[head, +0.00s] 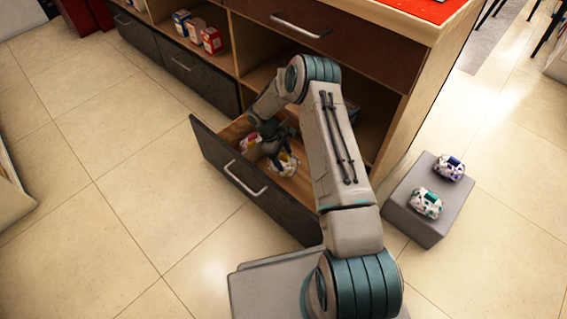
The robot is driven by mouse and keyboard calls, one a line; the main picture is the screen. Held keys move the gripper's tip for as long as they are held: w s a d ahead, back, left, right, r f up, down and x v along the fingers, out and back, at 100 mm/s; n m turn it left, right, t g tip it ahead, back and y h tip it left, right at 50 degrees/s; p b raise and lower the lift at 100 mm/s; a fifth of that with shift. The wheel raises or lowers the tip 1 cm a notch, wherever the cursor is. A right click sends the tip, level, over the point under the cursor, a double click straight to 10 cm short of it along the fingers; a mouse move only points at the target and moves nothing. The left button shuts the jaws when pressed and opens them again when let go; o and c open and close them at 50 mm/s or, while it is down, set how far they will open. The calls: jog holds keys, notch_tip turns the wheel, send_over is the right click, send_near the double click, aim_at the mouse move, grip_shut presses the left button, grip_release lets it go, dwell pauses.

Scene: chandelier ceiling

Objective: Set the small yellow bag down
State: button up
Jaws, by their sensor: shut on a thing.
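A small white bag with yellow markings (285,168) is at my gripper (278,151), inside the open drawer (244,191) of the wooden cabinet. My gripper reaches down into the drawer and is shut on this bag. The fingertips are small and dark here, and partly hide the bag's upper side. I cannot tell whether the bag touches the drawer floor. A second small bag with pink markings (250,142) lies in the drawer just left of the gripper.
A grey box (405,207) on the floor at the right bears two similar bags, one purple-marked (450,168) and one green-marked (426,203). Small boxes (203,36) stand on the cabinet shelf. The closed upper drawer (305,35) is above. The tiled floor at left is clear.

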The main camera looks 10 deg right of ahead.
aim_at(283, 162)
jog(key=shift+f+b, duration=0.4)
jog(key=shift+f, duration=0.95)
jog(key=shift+f+b, duration=0.55)
jog(key=shift+f, duration=0.1)
jog(key=o, duration=1.3)
jog(key=shift+r, duration=0.1)
